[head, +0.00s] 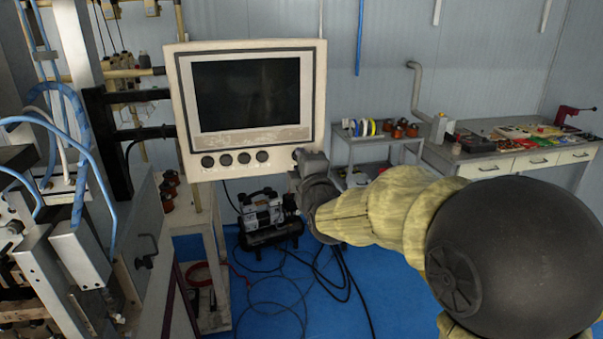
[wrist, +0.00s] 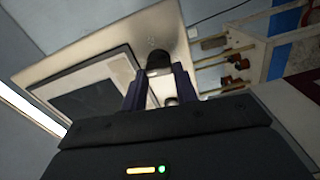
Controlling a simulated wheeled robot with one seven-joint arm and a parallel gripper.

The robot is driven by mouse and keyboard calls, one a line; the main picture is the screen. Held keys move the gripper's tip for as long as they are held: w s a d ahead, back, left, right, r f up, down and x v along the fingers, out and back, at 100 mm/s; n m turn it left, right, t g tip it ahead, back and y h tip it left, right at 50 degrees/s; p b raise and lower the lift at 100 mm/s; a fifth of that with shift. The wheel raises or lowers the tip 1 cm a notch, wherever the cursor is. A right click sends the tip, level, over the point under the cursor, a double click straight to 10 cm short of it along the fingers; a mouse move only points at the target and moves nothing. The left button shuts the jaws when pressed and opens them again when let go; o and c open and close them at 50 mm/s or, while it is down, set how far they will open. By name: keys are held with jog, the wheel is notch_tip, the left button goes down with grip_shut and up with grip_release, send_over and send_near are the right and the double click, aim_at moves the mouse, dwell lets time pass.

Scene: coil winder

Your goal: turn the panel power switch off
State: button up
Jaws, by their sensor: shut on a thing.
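The control panel (head: 313,110) is a cream box with a dark screen, and four dark round knobs, one of them a knob (head: 244,158), run along its lower edge. My gripper (head: 299,160) is at the panel's lower right corner, to the right of that row. In the wrist view the panel (wrist: 101,55) looks tilted. There my gripper's two dark fingers (wrist: 158,76) stand either side of a dark knob, the power switch (wrist: 158,62), and are shut on it. The switch is hidden by my gripper in the head view, and its turned position cannot be read.
A machine (head: 80,245) with blue hoses stands at the left. A compressor (head: 264,215) and loose cables lie on the blue floor below the panel. A workbench (head: 515,167) with tools is at the back right.

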jog(key=shift+n+b, duration=0.3)
jog(key=shift+n, duration=0.4)
jog(key=o, duration=1)
jog(key=shift+w, duration=0.1)
jog(key=shift+s+f, duration=0.1)
jog(key=shift+s, duration=0.1)
jog(key=b+v, duration=0.2)
jog(key=v, duration=1.5)
